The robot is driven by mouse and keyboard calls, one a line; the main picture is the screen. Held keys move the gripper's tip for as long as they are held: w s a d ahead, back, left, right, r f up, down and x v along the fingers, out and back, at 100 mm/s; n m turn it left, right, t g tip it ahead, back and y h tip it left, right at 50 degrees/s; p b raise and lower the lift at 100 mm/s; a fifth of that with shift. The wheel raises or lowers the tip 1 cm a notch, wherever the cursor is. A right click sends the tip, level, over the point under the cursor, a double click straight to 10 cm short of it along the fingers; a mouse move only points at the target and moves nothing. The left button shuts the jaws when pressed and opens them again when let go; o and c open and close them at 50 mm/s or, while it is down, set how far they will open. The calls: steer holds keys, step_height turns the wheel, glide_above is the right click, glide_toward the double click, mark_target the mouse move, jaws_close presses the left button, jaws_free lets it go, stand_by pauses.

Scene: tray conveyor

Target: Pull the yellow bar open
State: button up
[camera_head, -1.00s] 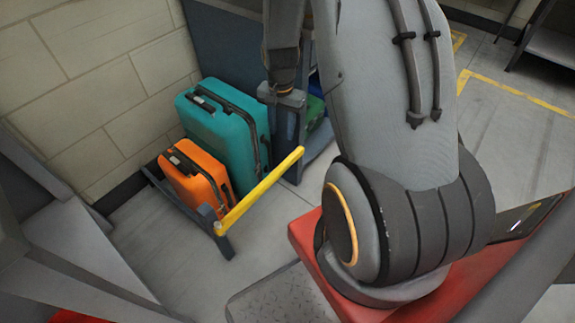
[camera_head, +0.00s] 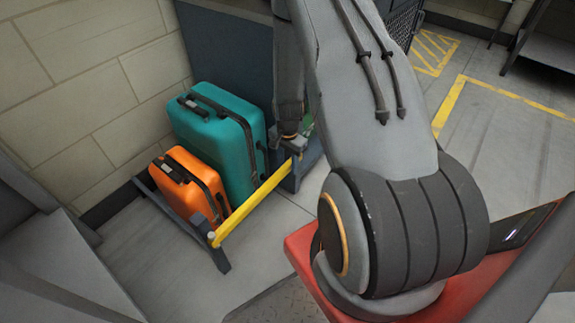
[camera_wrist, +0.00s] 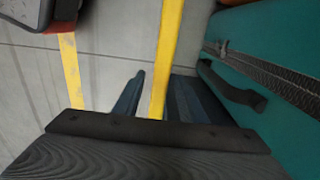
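The yellow bar (camera_head: 248,207) spans the front of a low rack holding two suitcases. It slopes up toward a dark post at its right end. My gripper (camera_head: 293,147) is at that right end, partly hidden by its own wrist. In the wrist view the bar (camera_wrist: 165,60) runs down between two dark blue finger-like parts of my gripper (camera_wrist: 155,88). A gap shows between the left one and the bar, so the gripper looks open around it. Contact on the right side is unclear.
A teal suitcase (camera_head: 220,140) and a smaller orange suitcase (camera_head: 185,188) stand behind the bar, against a block wall (camera_head: 85,80). The teal one is close to my gripper in the wrist view. The floor (camera_head: 262,248) in front of the bar is clear.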

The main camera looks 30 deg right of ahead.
steer(key=shift+f, duration=0.2)
steer(key=shift+c, duration=0.3)
jaws_close()
steer(key=shift+s, duration=0.15)
